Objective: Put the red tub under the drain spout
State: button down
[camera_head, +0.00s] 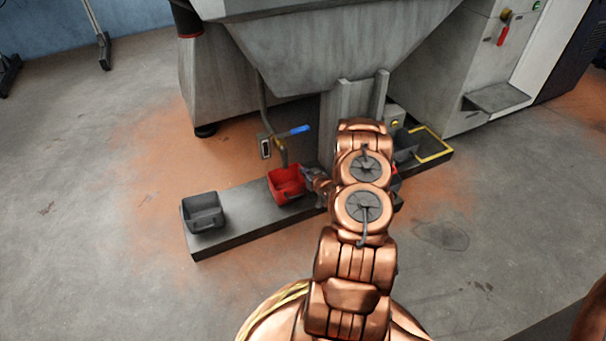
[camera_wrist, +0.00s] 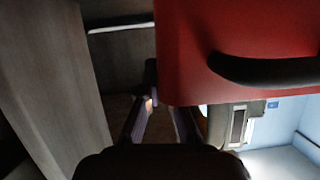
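The red tub (camera_head: 287,186) sits on the low grey plinth, below the drain spout (camera_head: 283,157) in the head view. The spout's end appears over the tub's back part. My gripper (camera_head: 317,182) is at the tub's right side, close to its wall. In the wrist view the red tub (camera_wrist: 190,65) fills the upper right, with a dark handle (camera_wrist: 265,70) across it. My gripper's fingers (camera_wrist: 160,105) are beside its edge; one fingertip shows, the other is partly hidden by the tub. Whether they clamp it is unclear.
A grey tub (camera_head: 204,213) stands at the plinth's left end. A blue valve lever (camera_head: 299,130) is beside the spout pipe. Right of my arm are a dark tub (camera_head: 405,146), a partly hidden red object (camera_head: 396,182) and a yellow-outlined square (camera_head: 447,154). The plinth (camera_head: 250,215) is bare between grey and red tubs.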

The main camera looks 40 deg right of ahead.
jog(key=shift+w+d+f+b, duration=0.25)
jog(key=shift+w+f+b, duration=0.4)
jog(key=shift+w+f, duration=0.15)
jog(key=shift+r, duration=0.1)
jog(key=c, duration=1.8)
grip_release()
jog(key=o, duration=0.5)
